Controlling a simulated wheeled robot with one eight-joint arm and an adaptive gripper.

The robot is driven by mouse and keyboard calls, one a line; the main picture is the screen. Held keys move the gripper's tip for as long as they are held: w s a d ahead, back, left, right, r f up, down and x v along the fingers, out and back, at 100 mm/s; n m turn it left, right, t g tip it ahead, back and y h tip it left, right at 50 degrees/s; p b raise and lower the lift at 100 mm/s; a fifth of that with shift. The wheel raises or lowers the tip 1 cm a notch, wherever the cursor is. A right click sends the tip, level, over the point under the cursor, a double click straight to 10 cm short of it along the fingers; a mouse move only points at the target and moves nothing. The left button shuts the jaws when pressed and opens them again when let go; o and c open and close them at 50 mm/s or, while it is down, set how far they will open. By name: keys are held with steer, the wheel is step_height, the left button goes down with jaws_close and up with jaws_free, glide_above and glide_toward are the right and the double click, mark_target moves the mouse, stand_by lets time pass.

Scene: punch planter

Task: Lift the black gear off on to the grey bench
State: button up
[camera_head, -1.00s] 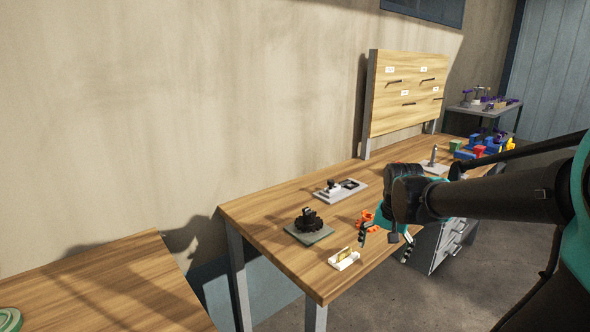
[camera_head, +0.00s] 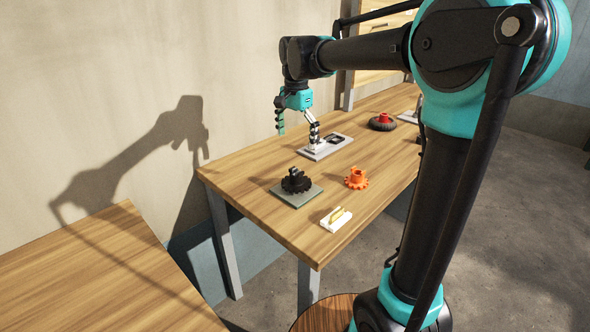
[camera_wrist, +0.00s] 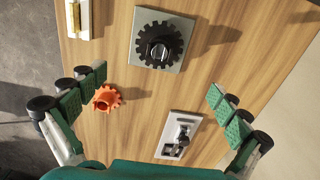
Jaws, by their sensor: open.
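The black gear (camera_head: 296,184) lies on a square grey-green plate (camera_head: 281,194) on the wood-topped table (camera_head: 262,218). A black and silver post stands up through its middle. In the wrist view the gear (camera_wrist: 143,44) is at top centre on its plate (camera_wrist: 184,63). My gripper (camera_head: 297,128) is open and empty, raised above the table behind the gear, near the wall side. In the wrist view its green-padded fingers (camera_wrist: 157,88) are wide apart, with the gear beyond them and not touched. I see no clearly grey bench; the table has grey legs.
An orange gear (camera_head: 356,179) stands right of the black gear. A white block with a yellow piece (camera_head: 336,219) is near the front edge. A grey fixture plate (camera_head: 320,152) lies below my gripper. A black and red wheel (camera_head: 383,122) is farther back. Another wooden table (camera_head: 95,270) is at left.

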mark_target(297, 176)
step_height(297, 176, down, 13)
steer(key=shift+d+f, duration=0.1)
steer(key=shift+f, duration=0.05)
stand_by(0.4)
steer(key=shift+s, duration=0.15)
jaws_close()
stand_by(0.5)
stand_by(0.6)
steer(key=c, duration=1.5)
jaws_free()
steer(key=c, duration=0.5)
steer(key=shift+c, duration=0.4)
